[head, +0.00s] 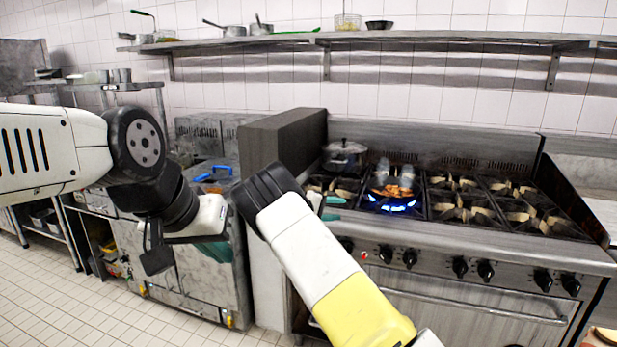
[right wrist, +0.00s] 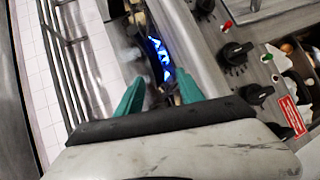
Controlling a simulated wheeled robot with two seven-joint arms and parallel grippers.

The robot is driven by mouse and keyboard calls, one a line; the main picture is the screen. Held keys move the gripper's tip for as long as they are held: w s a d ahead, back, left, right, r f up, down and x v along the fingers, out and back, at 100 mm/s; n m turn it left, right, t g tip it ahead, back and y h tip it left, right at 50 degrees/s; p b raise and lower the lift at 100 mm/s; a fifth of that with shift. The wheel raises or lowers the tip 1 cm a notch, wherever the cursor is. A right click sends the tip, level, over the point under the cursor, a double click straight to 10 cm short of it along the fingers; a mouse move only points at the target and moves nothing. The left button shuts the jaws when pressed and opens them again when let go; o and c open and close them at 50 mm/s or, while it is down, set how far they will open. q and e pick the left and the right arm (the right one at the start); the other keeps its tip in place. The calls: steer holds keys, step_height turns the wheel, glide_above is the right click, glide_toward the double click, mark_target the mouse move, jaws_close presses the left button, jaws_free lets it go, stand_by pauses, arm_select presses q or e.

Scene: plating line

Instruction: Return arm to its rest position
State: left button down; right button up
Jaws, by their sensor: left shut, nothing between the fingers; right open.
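My right arm reaches in from the lower right of the head view and bends at a black joint in front of the stove (head: 490,255). My right gripper (head: 332,208) is partly hidden behind that arm, near the stove's front left. In the right wrist view its two teal fingers (right wrist: 160,77) are apart with nothing held, and a blue flame shows beyond them. My left arm comes in from the left. My left gripper (head: 213,251) points down, shut and empty, in front of the counter left of the stove.
A pan of food (head: 392,190) sits over a lit burner with blue flame (head: 398,207). A lidded pot (head: 345,157) stands on the back left burner. Control knobs (head: 460,267) line the stove front. A wall shelf (head: 440,37) runs above. Tiled floor (head: 70,300) is clear at lower left.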

steer(key=s+d+r+m+g+y, duration=0.35)
steer(key=s+d+r, duration=0.2)
steer(key=s, duration=0.45)
steer(key=s+d+r+m+g+y, duration=0.2)
steer(key=s+d+r+y, duration=0.3)
steer(key=s, duration=0.5)
steer(key=s+a+r+t+y, duration=0.1)
steer(key=s+r, duration=0.1)
steer(key=s, duration=0.7)
steer(key=s+a+r+t+y, duration=0.1)
steer(key=s+a+r+y, duration=0.1)
steer(key=s, duration=0.8)
steer(key=s+a+r+t+y, duration=0.1)
steer(key=s+a+r+y, duration=0.1)
steer(key=s, duration=0.7)
steer(key=shift+s+a+r, duration=0.15)
steer(key=shift+s+r, duration=0.15)
steer(key=shift+r, duration=0.1)
steer(key=shift+m+y, duration=0.25)
